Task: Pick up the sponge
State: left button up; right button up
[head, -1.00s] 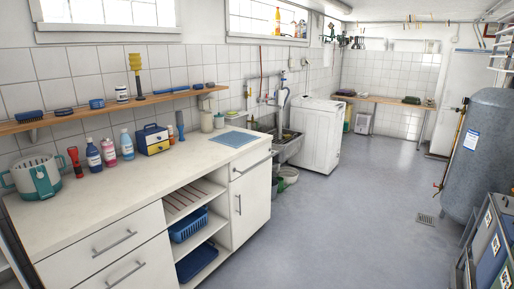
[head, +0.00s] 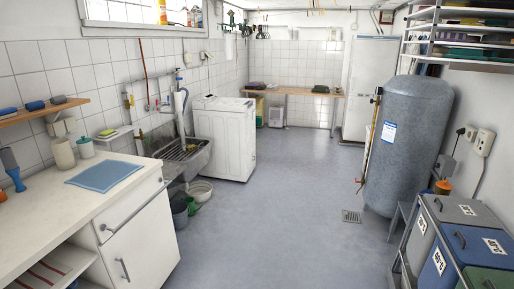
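A small yellow-green block that looks like a sponge (head: 107,133) lies on a small white wall ledge (head: 121,141) beyond the far end of the counter, left of the sink (head: 190,160). It is small in the picture, so its details are hard to tell. Neither of my grippers shows in the head view.
A white counter (head: 135,185) with a blue mat (head: 103,176) runs along the left. Buckets (head: 180,211) stand on the floor below the sink. A washing machine (head: 224,140) is beyond. A grey tank (head: 413,140) and bins (head: 455,235) line the right. The middle floor is clear.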

aim_at(191, 148)
jog(key=i, duration=2.2)
